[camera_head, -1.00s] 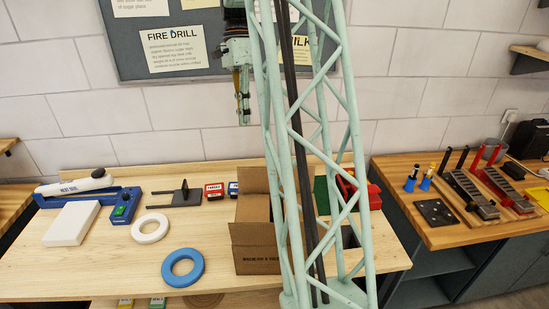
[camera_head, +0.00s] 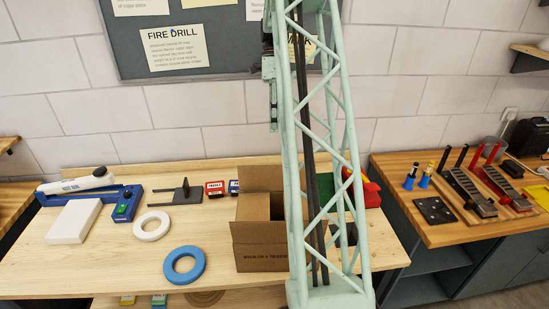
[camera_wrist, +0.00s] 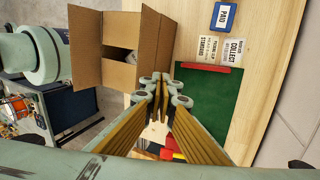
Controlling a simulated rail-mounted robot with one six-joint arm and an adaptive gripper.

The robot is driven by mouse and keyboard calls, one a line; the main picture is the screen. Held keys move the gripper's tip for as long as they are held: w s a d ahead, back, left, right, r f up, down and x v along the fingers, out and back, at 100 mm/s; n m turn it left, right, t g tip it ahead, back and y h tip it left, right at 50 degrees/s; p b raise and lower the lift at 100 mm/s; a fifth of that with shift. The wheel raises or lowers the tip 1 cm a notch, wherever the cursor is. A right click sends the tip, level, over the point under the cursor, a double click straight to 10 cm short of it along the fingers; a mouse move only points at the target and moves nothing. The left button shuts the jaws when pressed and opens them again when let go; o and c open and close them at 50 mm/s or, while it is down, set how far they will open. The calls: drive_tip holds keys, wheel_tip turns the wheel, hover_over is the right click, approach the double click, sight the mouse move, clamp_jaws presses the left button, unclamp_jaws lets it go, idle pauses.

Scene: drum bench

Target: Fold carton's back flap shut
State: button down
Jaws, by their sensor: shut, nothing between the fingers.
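The brown cardboard carton (camera_head: 262,257) stands on the wooden bench, partly behind my lattice arm in the head view. Its top is open. Its back flap (camera_head: 260,178) stands up on the wall side; in the wrist view this flap (camera_wrist: 153,42) rises along the right of the carton. The opposite flap (camera_wrist: 86,45) is also open there. My gripper (camera_wrist: 162,82) is shut and empty, with its fingertips close to the back flap's lower end in the picture; I cannot tell whether they touch.
A green mat (camera_wrist: 208,100) with a red strip lies behind the carton in the wrist view, beside small cards and a blue PAID pad (camera_wrist: 223,16). A red box (camera_head: 366,190) stands right of the carton. Blue (camera_head: 184,265) and white rings lie to the left.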

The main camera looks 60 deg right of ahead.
drive_tip(key=shift+f, duration=0.1)
drive_tip(key=p, duration=0.2)
hover_over(274, 173)
drive_tip(key=w+d, duration=0.2)
drive_tip(key=d, duration=0.1)
drive_tip(key=shift+f, duration=4.25)
drive_tip(key=shift+s+a, duration=0.25)
drive_tip(key=shift+f, duration=0.1)
drive_tip(key=shift+s+a+b, duration=0.1)
drive_tip(key=shift+s+b, duration=0.05)
drive_tip(key=shift+b, duration=0.45)
drive_tip(key=shift+a+h, duration=0.15)
drive_tip(key=shift+h, duration=0.15)
